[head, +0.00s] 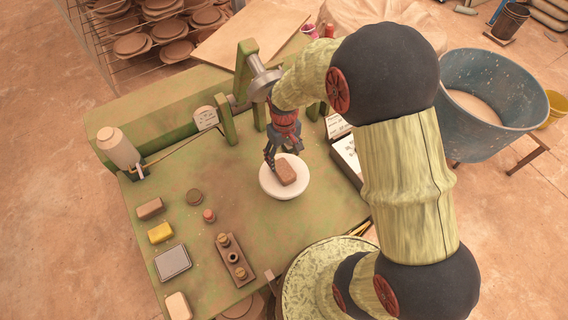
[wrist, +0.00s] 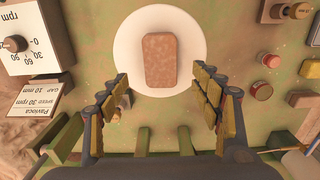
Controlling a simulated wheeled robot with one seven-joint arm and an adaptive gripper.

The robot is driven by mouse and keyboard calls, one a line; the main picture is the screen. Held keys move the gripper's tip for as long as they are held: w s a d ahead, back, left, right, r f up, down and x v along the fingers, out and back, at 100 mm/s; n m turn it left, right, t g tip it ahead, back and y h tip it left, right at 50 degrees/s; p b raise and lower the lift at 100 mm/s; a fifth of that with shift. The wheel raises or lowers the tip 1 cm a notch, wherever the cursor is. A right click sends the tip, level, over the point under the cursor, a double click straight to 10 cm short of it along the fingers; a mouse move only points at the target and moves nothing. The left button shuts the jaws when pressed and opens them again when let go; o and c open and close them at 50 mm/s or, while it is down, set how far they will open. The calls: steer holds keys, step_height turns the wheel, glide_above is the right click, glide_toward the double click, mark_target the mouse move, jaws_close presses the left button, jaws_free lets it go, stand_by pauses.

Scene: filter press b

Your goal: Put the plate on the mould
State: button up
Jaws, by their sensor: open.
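A white round disc (head: 268,187), which looks like the mould, lies on the green table. A brown rectangular block (head: 286,172) rests flat on it. In the wrist view the white disc (wrist: 126,50) and the brown block (wrist: 160,62) are at top centre. My gripper (head: 283,154) is open and empty beside the block, at the disc's far edge in the head view. In the wrist view its two fingers (wrist: 160,95) are spread wide, below the block. A flat grey square piece with a pale rim (head: 173,262) lies at the front left; I cannot tell which piece is the plate.
Brown (head: 150,208), yellow (head: 160,232) and pale (head: 178,306) blocks lie along the table's left side. A bottle (head: 118,147) and green press frame (head: 246,70) are behind. A blue tub (head: 495,90) stands right.

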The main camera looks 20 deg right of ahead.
steer(key=s+r+t, duration=0.1)
steer(key=s+r, duration=0.1)
steer(key=r, duration=0.8)
steer(key=s+r+t, duration=0.1)
steer(key=s+r, duration=0.2)
steer(key=r, duration=0.6)
steer(key=s+r+m+t, duration=0.2)
steer(key=s+r+t, duration=0.1)
steer(key=s+r, duration=0.7)
steer(key=s, duration=0.3)
steer(key=shift+s+r+t, duration=0.3)
steer(key=shift+r, duration=0.1)
